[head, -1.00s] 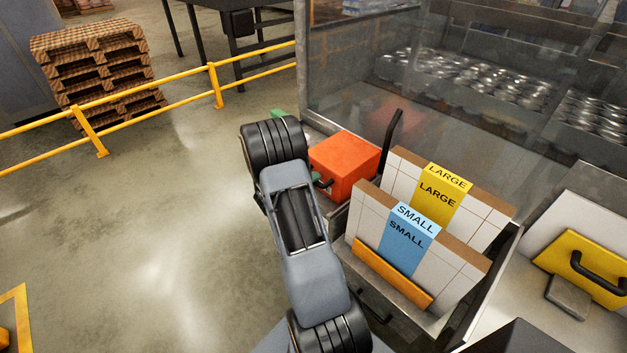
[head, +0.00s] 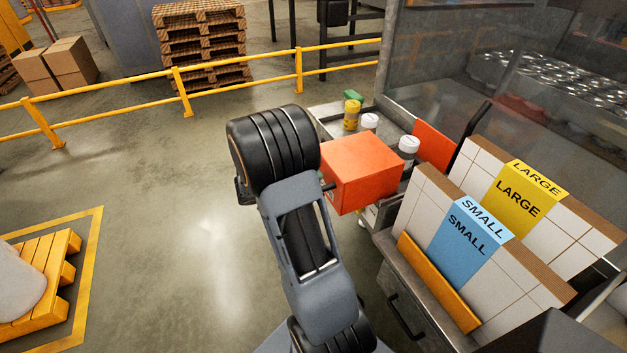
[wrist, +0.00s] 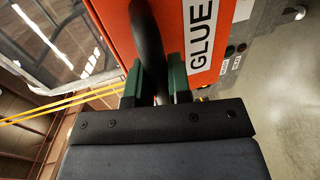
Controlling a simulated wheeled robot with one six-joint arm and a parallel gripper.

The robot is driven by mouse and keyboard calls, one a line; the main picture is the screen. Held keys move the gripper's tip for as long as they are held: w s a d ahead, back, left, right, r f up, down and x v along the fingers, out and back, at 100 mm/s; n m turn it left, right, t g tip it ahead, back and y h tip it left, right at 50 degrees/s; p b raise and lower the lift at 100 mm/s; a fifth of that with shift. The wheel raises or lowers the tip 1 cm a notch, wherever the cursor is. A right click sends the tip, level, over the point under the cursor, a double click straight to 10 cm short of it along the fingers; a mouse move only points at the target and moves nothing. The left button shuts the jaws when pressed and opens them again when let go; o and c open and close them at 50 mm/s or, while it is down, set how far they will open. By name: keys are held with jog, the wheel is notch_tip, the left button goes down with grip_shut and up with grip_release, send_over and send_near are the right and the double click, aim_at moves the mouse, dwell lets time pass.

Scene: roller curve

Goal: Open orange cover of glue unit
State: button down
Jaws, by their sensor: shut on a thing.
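The orange cover (head: 360,172) of the glue unit is a boxy shape right of my arm in the head view, standing apart from an upright orange panel (head: 433,146) further right. In the wrist view the cover (wrist: 115,22) carries a white GLUE label (wrist: 203,50). My gripper (wrist: 154,84) has its green fingers on both sides of the cover's black bar handle (wrist: 147,38) and is shut on it. In the head view my wrist hides the fingers and most of the handle.
Bottles with white caps (head: 409,145) and a yellow one (head: 351,114) stand behind the cover. SMALL (head: 470,245) and LARGE (head: 520,198) cartons fill the rack at right. A yellow rail (head: 240,73) crosses behind. The floor at left is clear up to a pallet (head: 45,280).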

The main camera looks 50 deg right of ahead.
jog(key=shift+w+a, duration=0.15)
jog(key=shift+a, duration=0.2)
jog(key=c, duration=1.1)
grip_release()
jog(key=shift+o, duration=0.2)
jog(key=b+v, duration=0.2)
jog(key=v, duration=1.2)
jog(key=shift+d, duration=0.1)
